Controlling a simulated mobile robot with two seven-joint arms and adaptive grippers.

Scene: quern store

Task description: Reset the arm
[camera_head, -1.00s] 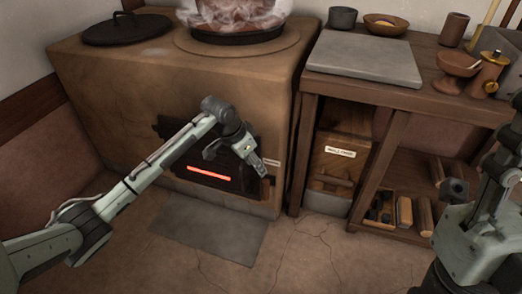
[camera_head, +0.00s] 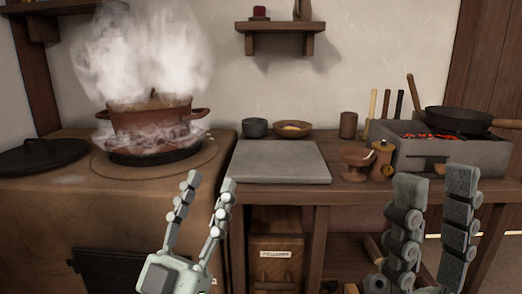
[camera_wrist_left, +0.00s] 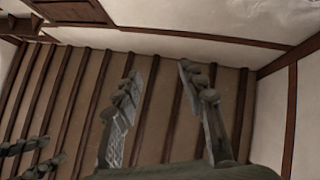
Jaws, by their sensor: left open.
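My left gripper (camera_head: 209,182) points upward in the front centre of the head view. Its two fingers are apart with nothing between them. The left wrist view also shows its open fingers (camera_wrist_left: 160,74), with the beamed ceiling beyond. My right gripper (camera_head: 435,184) also points upward, at the lower right of the head view, in front of the counter. Its fingers are apart and I see nothing between them. The arm links behind both grippers are mostly out of frame.
A steaming pot (camera_head: 152,122) stands on the stove at the left, beside a black lid (camera_head: 40,156). The counter holds a grey slab (camera_head: 281,164), bowls (camera_head: 293,129), a footed cup (camera_head: 357,160) and a grill with glowing coals (camera_head: 455,158). A shelf (camera_head: 281,27) hangs above.

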